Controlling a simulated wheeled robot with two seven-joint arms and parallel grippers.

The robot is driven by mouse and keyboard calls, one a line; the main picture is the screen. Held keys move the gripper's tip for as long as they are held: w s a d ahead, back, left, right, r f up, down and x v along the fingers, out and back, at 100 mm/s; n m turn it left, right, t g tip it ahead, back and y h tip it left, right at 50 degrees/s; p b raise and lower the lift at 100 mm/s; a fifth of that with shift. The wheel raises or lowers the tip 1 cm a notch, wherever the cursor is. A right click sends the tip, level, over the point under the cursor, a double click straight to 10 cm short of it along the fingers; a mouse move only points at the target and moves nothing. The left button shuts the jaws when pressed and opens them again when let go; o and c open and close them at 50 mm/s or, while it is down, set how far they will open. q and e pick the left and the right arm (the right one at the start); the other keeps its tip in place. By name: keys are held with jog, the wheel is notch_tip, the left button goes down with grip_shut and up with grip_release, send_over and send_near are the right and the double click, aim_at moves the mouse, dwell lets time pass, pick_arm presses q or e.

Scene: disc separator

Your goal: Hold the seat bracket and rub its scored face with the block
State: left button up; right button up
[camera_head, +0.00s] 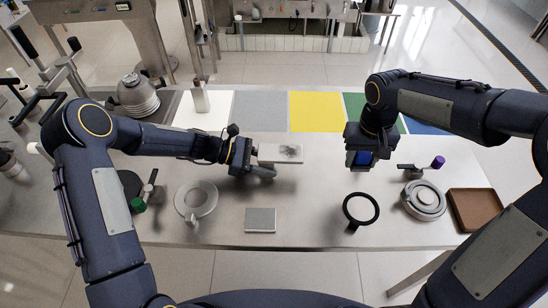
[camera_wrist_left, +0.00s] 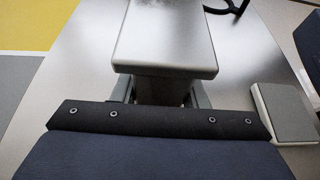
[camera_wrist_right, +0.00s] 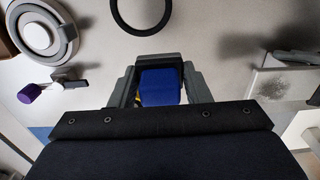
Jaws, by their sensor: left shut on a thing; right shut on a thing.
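The seat bracket, a pale metal plate (camera_head: 284,152) with a dark scored patch on its upper face, is in my left gripper (camera_head: 252,163) above the table. My right gripper (camera_head: 361,160) is shut on a blue block (camera_wrist_right: 160,86), held above the table to the right of the bracket. In the right wrist view the scored patch (camera_wrist_right: 276,82) shows at the right, apart from the block.
A grey pad (camera_head: 260,220) lies at the table's front. A black ring on a stand (camera_head: 361,209), a round metal piece (camera_head: 424,200) and a brown tray (camera_head: 476,211) are to the right. A flanged round part (camera_head: 196,199) is at the left. Coloured mats line the back.

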pick_arm(q)
jog(key=c, duration=0.5)
jog(key=o, duration=1)
jog(key=shift+f, duration=0.2)
jog(key=shift+f+b, duration=0.7)
jog(key=shift+b, duration=0.05)
jog(key=shift+r+p, duration=0.35)
jog(key=shift+r, duration=0.1)
jog(key=shift+c, duration=0.6)
grip_shut()
